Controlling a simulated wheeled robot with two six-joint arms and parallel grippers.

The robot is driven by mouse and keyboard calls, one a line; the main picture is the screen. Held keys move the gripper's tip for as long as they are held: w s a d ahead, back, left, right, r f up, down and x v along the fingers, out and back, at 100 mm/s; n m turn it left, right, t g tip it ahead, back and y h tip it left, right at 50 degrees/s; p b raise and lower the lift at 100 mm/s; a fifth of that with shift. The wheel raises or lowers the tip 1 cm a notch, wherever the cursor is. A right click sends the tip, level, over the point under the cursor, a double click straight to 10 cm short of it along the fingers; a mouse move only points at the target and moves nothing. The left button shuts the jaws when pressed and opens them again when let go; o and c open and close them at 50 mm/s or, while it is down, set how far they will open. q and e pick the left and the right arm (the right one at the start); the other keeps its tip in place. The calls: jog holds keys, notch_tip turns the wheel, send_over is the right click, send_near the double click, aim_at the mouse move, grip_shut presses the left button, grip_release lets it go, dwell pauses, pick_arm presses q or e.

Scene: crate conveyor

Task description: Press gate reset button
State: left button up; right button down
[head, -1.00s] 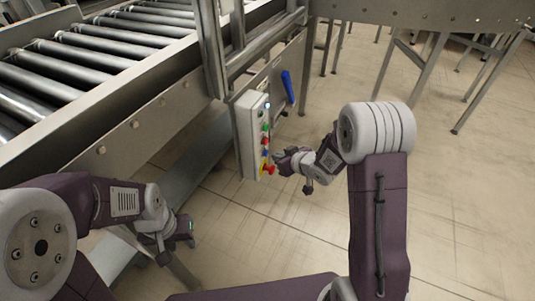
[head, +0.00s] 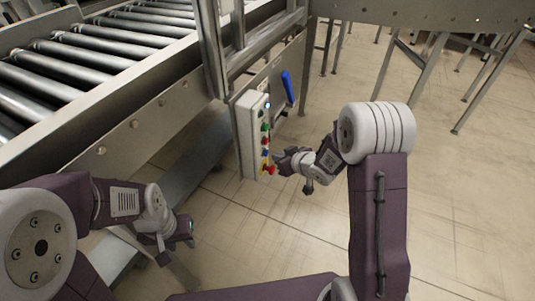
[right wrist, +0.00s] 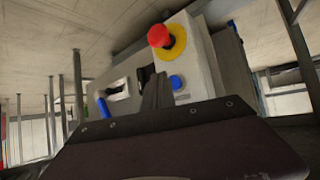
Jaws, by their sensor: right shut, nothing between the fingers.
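A grey control box (head: 249,135) is mounted on the side of the conveyor frame. Its face has a column of small coloured buttons, with a blue button (head: 264,153) low down and a red mushroom button (head: 269,170) on yellow at the bottom. In the right wrist view the blue button (right wrist: 177,82) and the red mushroom button (right wrist: 160,36) are close by. My right gripper (head: 279,160) is shut and empty, its tips (right wrist: 157,82) beside the blue button; contact cannot be told. My left gripper (head: 190,229) hangs low at the left, its jaws unclear. No button label is readable.
A roller conveyor (head: 140,118) runs along the left. A blue handle (head: 288,87) sits beyond the box. Metal stand legs (head: 425,70) stand at the back right. The floor (head: 460,200) at the right is open.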

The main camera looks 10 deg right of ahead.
jog(key=shift+a, duration=0.1)
dwell(0.7)
jog(key=shift+w+a, duration=0.2)
jog(key=shift+a, duration=0.1)
jog(key=shift+w+a, duration=0.3)
jog(key=shift+a, duration=0.05)
dwell(0.7)
jog(key=shift+d, duration=0.1)
jog(key=shift+s+d+p, duration=0.45)
jog(key=shift+s+d, duration=0.05)
jog(key=shift+d, duration=0.1)
jog(key=s+d, duration=0.2)
jog(key=d+p, duration=0.1)
jog(key=d, duration=0.1)
jog(key=shift+s+d, duration=0.1)
jog(key=shift+s, duration=0.3)
